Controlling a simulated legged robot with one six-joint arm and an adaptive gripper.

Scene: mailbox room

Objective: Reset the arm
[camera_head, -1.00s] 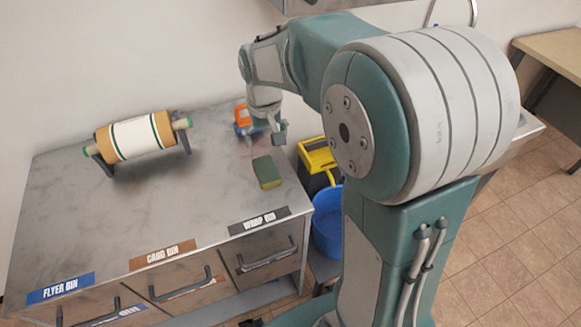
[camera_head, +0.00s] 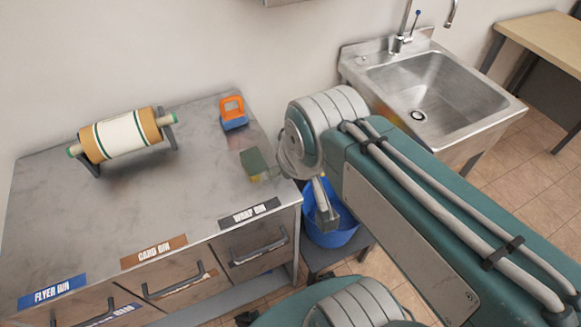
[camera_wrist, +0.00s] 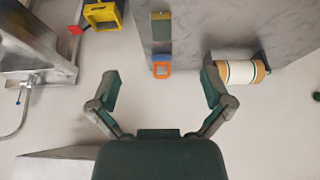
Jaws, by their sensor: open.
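My arm reaches in from the right in the head view, folded low in front of the sink and over the blue bucket. My gripper (camera_head: 326,216) hangs at its end beside the right edge of the steel counter, apart from the things on it. In the wrist view my gripper (camera_wrist: 160,100) is open, its two fingers spread wide with nothing between them.
On the steel counter (camera_head: 60,225) are a paper roll on a stand (camera_head: 122,135), an orange-and-blue tool (camera_head: 233,113) and a green-yellow sponge (camera_head: 254,164). A blue bucket (camera_head: 345,236) stands beside the counter. A sink (camera_head: 430,90) is behind my arm.

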